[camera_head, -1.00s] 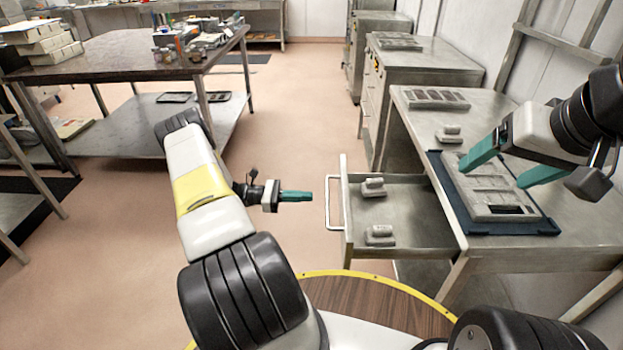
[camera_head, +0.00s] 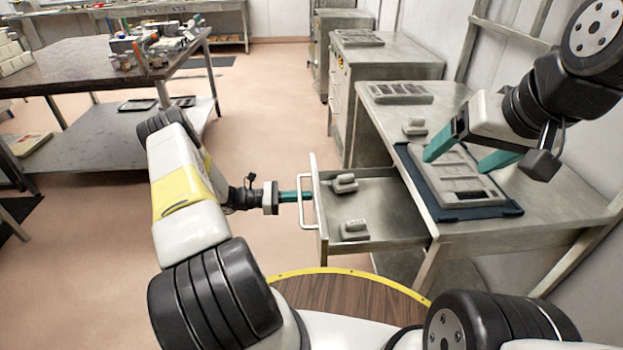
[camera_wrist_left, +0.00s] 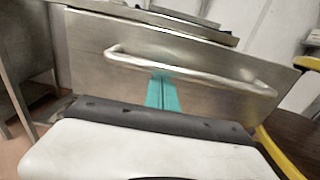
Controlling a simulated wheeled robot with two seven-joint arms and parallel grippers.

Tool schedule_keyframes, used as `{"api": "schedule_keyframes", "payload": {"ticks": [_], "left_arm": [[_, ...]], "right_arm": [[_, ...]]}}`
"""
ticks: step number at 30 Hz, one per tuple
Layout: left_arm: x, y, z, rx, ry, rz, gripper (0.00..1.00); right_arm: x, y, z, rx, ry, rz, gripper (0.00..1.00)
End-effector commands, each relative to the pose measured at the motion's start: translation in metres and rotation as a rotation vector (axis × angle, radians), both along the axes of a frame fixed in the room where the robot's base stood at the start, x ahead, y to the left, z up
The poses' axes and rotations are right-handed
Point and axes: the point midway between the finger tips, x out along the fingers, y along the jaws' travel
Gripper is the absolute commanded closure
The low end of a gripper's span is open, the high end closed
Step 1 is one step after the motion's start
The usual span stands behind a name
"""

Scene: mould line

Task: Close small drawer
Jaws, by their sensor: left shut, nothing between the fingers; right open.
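The small drawer (camera_head: 390,199) is pulled out to the left from under the metal table, with two grey metal pieces (camera_head: 343,184) in it. Its front and bar handle (camera_head: 306,203) face my left gripper (camera_head: 300,196). My left gripper is shut and empty, its teal fingertips at the handle. In the left wrist view the teal fingers (camera_wrist_left: 162,94) point at the drawer front (camera_wrist_left: 85,45), just below the handle bar (camera_wrist_left: 190,73); I cannot tell whether they touch. My right gripper (camera_head: 472,158) is open above a grey mould plate (camera_head: 462,188) on the tabletop.
The mould plate lies in a dark blue tray (camera_head: 474,214) on the metal table (camera_head: 560,195). A grey cavity plate (camera_head: 400,92) and a small metal piece (camera_head: 414,126) stand behind it. A metal cabinet (camera_head: 385,65) is further back. The floor left of the drawer is clear.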

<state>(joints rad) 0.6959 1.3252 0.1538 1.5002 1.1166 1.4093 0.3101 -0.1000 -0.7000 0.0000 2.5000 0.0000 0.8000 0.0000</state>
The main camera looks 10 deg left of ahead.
Motion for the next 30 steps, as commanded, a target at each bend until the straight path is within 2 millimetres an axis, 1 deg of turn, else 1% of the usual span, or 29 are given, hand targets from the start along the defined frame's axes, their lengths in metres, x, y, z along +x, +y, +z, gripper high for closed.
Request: {"api": "schedule_keyframes", "payload": {"ticks": [5, 8, 11, 14, 24, 30], "left_arm": [[0.003, -0.013, 0.0, -0.002, -0.001, -0.003, 1.0], [0.007, -0.028, 0.0, -0.003, 0.0, -0.004, 1.0], [0.013, -0.049, 0.0, -0.003, 0.001, -0.004, 1.0], [0.02, -0.073, 0.0, -0.002, 0.001, -0.005, 1.0], [0.046, -0.165, 0.0, -0.002, 0.001, -0.004, 1.0], [0.06, -0.214, 0.0, -0.003, 0.0, -0.004, 1.0]], "right_arm": [[0.0, 0.0, 0.0, 0.0, 0.0, 0.0, 0.23], [0.0, 0.0, 0.0, 0.0, 0.0, 0.0, 0.23], [0.0, 0.0, 0.0, 0.0, 0.0, 0.0, 0.23], [0.0, 0.0, 0.0, 0.0, 0.0, 0.0, 0.23], [0.0, 0.0, 0.0, 0.0, 0.0, 0.0, 0.23], [0.0, 0.0, 0.0, 0.0, 0.0, 0.0, 0.23]]}}
